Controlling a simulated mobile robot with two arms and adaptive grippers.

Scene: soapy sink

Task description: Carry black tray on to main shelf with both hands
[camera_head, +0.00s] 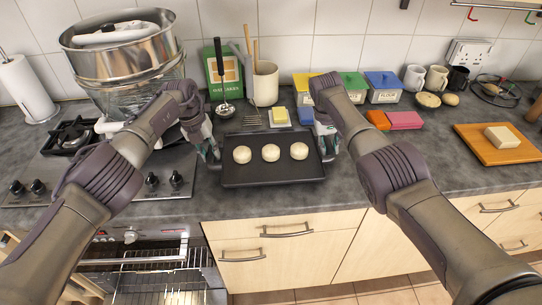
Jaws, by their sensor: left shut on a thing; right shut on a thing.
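The black tray (272,174) is level at the front of the counter, with three pale round dough pieces (271,152) in a row on it. My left gripper (212,152) is shut on the tray's left side. My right gripper (326,146) is shut on its right side. I cannot tell whether the tray rests on the counter or is slightly above it. Below left, the oven is open and wire shelves (160,278) show inside. Which one is the main shelf is not clear.
A hob (75,172) with a large metal pot (120,55) is at the left. Behind the tray stand a utensil holder (265,84), a ladle and coloured containers (383,87). An orange board (497,146) lies at the right. Drawers (285,240) are below the counter.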

